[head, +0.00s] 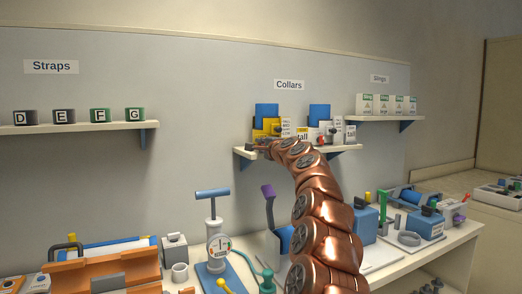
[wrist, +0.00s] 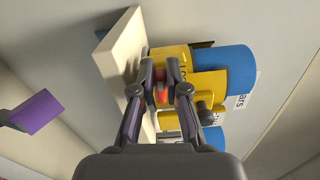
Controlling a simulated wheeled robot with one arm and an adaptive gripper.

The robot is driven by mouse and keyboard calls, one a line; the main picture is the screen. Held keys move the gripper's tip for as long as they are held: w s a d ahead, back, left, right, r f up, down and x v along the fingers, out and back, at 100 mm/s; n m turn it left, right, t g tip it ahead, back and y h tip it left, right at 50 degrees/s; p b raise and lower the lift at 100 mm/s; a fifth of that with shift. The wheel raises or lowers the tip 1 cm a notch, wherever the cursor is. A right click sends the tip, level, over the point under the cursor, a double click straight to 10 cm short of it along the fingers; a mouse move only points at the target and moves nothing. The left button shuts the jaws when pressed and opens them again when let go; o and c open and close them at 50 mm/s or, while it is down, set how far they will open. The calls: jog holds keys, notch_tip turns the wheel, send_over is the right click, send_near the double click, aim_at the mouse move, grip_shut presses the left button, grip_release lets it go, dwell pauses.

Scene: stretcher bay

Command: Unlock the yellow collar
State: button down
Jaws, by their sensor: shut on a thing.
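The yellow collar (head: 258,134) stands on the Collars shelf, against a blue cylinder. In the wrist view its yellow body (wrist: 206,86) has a dark knob on its side, and a yellow face with partly hidden dark lettering shows near the fingertips. My gripper (wrist: 161,88) is at the front of the collar, by the shelf edge. Its fingers are closed on a small red part (wrist: 161,90) at the collar. The fingers hide most of this part, so its shape and setting are unclear. In the head view the fingertips are small and partly hidden by my arm.
The Collars shelf (head: 244,154) runs close beside my gripper. Another blue cylinder (head: 319,111) and white labelled boxes (head: 350,133) stand right of the collar. A purple-topped lever (head: 268,191) rises from the crowded bench below.

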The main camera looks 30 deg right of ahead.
jog(key=shift+d+r+n+b, duration=0.1)
jog(key=shift+n+b, duration=0.2)
jog(key=shift+n, duration=0.2)
jog(key=shift+s+r, duration=0.1)
jog(key=c, duration=1.3)
grip_release()
jog(key=shift+o, duration=0.6)
jog(key=shift+w+f, duration=0.2)
jog(key=shift+f, duration=0.05)
jog(key=shift+s+f, duration=0.1)
jog(key=shift+s, duration=0.05)
